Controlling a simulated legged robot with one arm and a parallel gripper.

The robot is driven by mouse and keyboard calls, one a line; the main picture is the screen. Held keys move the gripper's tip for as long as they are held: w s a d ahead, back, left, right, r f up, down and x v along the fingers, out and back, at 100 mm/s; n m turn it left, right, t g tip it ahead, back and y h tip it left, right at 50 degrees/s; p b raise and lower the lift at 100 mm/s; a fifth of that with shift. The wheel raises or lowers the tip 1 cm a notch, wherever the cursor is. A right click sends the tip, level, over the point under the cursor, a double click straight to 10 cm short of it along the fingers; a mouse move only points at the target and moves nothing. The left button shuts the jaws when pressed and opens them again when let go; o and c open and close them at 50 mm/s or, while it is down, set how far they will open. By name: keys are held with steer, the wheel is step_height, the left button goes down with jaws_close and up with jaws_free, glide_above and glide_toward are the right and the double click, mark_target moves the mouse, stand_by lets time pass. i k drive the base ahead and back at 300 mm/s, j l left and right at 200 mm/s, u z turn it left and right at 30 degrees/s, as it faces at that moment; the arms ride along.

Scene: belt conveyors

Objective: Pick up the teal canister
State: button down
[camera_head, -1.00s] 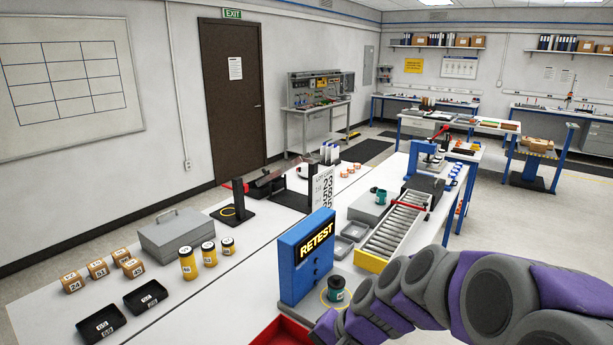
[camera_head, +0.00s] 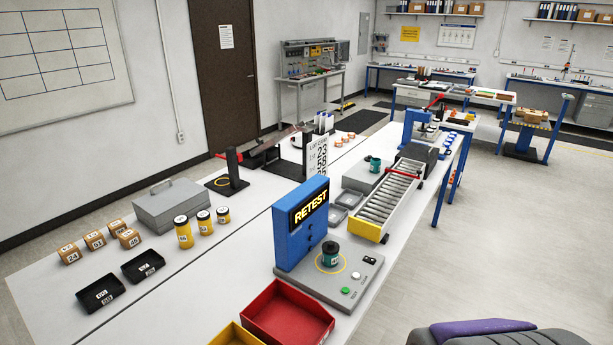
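A teal canister (camera_head: 331,252) with a dark lid and a white label stands upright on the grey base plate (camera_head: 322,285) of the blue RETEST station (camera_head: 301,230), inside a yellow ring. My gripper is out of view, and nothing is seen touching either canister.
A red bin (camera_head: 287,318) and a yellow bin (camera_head: 236,336) sit in front of the station. The roller conveyor (camera_head: 398,190) runs behind it. Yellow canisters (camera_head: 184,232), small boxes and black trays (camera_head: 101,293) stand to the left.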

mark_target(329, 261)
steer(key=i+l+u, duration=0.25)
steer(key=l, duration=0.15)
steer(key=l+u, duration=0.55)
steer(key=l, duration=0.3)
steer(key=i+j+z, duration=0.1)
steer(key=j, duration=0.35)
steer(key=i+j+z, duration=0.1)
steer(key=j, duration=0.3)
steer(key=i+j, duration=0.1)
steer(key=j, duration=0.35)
steer(key=z, duration=0.05)
